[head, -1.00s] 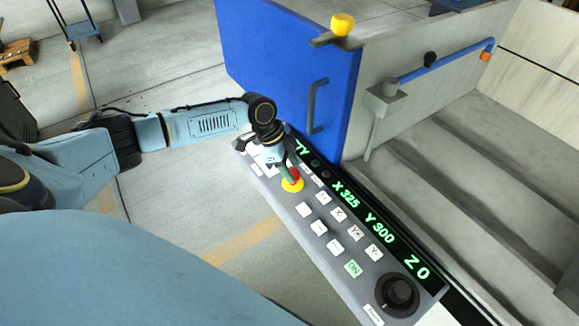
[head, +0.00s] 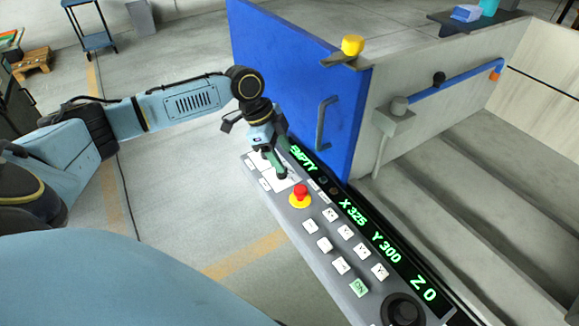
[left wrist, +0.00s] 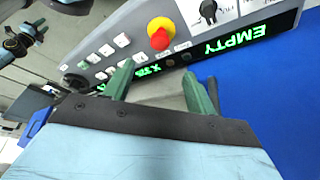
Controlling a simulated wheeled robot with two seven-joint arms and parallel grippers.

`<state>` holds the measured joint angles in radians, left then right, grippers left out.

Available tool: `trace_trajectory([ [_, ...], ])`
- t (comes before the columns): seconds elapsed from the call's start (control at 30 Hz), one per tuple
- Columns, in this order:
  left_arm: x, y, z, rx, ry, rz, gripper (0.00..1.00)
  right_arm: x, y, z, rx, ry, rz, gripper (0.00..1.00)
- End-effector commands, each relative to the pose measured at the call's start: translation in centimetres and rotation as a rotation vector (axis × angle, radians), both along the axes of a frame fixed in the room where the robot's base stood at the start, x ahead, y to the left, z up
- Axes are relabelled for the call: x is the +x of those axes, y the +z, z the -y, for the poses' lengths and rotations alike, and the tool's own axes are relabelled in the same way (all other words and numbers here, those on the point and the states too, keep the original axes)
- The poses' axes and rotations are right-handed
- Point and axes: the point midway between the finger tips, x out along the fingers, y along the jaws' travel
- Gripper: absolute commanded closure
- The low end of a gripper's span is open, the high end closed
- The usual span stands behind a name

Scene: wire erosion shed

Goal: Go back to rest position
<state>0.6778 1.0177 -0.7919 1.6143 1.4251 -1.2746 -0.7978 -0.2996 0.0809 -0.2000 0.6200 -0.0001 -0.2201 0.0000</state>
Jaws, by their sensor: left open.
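My left gripper (head: 277,168) hangs over the far end of the control panel (head: 317,258), beyond the red emergency button (head: 300,192) on its yellow base. In the left wrist view its two green fingers (left wrist: 161,92) stand apart with nothing between them. The red button also shows in that view (left wrist: 159,38), ahead of the fingers and apart from them. The panel display (head: 361,225) reads EMPTY, X 325, Y 300, Z 0 in green. My right gripper is not identifiable in the head view.
A blue door (head: 290,85) with a dark handle (head: 325,122) stands close right of my left gripper. A grey tank with steps (head: 450,165) and a blue pipe (head: 455,79) lies right. Open floor (head: 185,195) lies left of the panel. A blue cart (head: 92,40) stands far back.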

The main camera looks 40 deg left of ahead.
Motion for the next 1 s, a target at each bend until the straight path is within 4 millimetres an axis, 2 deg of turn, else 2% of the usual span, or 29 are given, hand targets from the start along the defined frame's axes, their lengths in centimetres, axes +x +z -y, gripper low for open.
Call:
trace_trajectory([
  [0.03,-0.1,0.7,-0.3,-0.001,0.0,0.001,0.44,0.0,0.0,0.0,0.0,0.0,0.0,0.64],
  [0.2,-0.3,1.9,-0.7,0.0,0.0,0.001,0.44,0.0,0.1,0.0,0.0,0.0,0.0,0.64],
  [0.77,-0.3,2.0,-0.7,-0.001,0.0,0.0,0.44,0.0,0.1,-0.1,0.002,-0.001,0.0,0.64],
  [0.87,-0.7,1.4,0.0,0.0,-0.008,-0.007,0.44,0.0,0.1,-0.1,0.002,-0.001,0.0,0.64],
  [0.97,-1.9,-0.6,2.5,0.007,-0.031,-0.024,0.44,0.0,0.1,-0.1,0.002,-0.001,0.0,0.64],
  [1.0,-2.7,-1.7,4.0,0.01,-0.04,-0.032,0.44,0.0,0.1,-0.2,0.002,-0.001,0.0,0.64],
])
